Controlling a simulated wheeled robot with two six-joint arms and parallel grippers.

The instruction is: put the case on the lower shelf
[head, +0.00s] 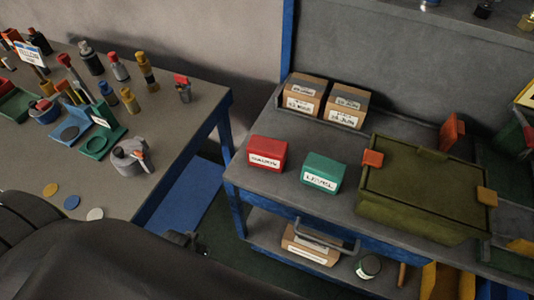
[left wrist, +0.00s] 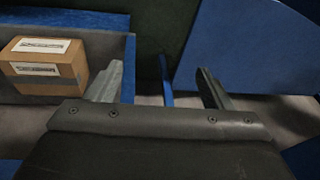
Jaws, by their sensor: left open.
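The case appears to be the olive green box (head: 418,190) with orange corner pieces. It rests on the upper shelf (head: 270,195) of the blue-framed rack, at its right side. The lower shelf (head: 262,232) shows below the front edge, partly hidden by it. My left gripper (left wrist: 160,72) is open and empty in the left wrist view, with nothing between its fingers. In the head view only a small dark part of it (head: 195,246) shows, left of the rack and apart from the case. My right gripper is in neither view.
A cardboard box (head: 310,244) stands on the lower shelf and also shows in the left wrist view (left wrist: 45,68). A jar (head: 368,267) and a yellow bin (head: 445,281) are nearby. Red (head: 267,153) and green (head: 323,173) boxes stand left of the case. A cluttered workbench (head: 185,120) is left.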

